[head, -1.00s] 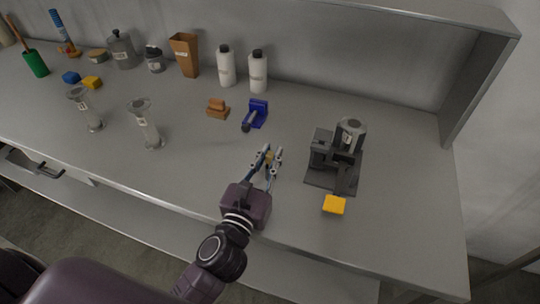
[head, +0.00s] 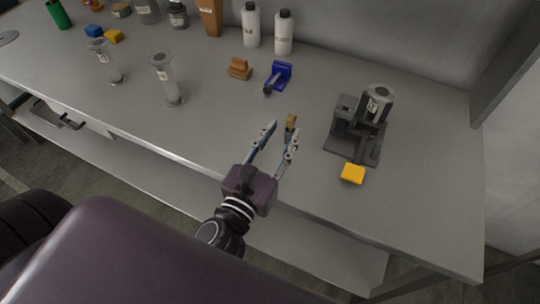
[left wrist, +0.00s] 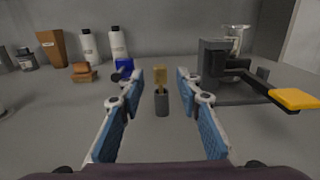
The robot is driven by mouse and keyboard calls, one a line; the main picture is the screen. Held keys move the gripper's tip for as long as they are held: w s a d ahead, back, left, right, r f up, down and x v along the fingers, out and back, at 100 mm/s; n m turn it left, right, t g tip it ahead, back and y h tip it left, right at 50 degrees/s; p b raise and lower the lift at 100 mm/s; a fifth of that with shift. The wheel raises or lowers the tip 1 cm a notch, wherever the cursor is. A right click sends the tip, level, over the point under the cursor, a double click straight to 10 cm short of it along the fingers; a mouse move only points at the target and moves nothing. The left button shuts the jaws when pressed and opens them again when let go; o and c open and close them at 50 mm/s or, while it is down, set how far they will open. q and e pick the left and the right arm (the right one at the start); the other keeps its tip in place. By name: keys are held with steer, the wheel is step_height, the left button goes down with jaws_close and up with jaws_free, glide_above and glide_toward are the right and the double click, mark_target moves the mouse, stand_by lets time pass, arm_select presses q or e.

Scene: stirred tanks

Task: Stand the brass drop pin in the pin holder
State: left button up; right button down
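The brass drop pin (left wrist: 160,78) stands upright in a small dark grey cylinder, the pin holder (left wrist: 161,104), on the bench. Its lower end is hidden inside the holder. In the head view the pin (head: 291,121) shows just by my left gripper's fingertips, with part of the holder (head: 288,134) below it. My left gripper (head: 283,129) is open. In the left wrist view its blue-padded fingers (left wrist: 160,74) are spread on both sides of the pin, with clear gaps and no contact visible. My right gripper is not in view.
A dark grey device with a glass cylinder (head: 378,103) and yellow paddle (head: 353,173) stands to the right. A blue clamp-like part (head: 281,75) and an orange block (head: 239,69) lie behind. Two glass cylinders (head: 166,78) stand left; white bottles (head: 284,32) stand at the back.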

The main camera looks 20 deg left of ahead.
arm_select(q)
steer(key=s+b, duration=0.1)
steer(key=s, duration=0.1)
steer(key=s+b, duration=0.1)
steer(key=s, duration=0.1)
steer(key=shift+s+a+f, duration=0.1)
steer(key=shift+s+f, duration=0.05)
steer(key=shift+f, duration=0.05)
steer(key=shift+s+r+b, duration=0.2)
steer(key=shift+s+b, duration=0.15)
steer(key=shift+s, duration=0.6)
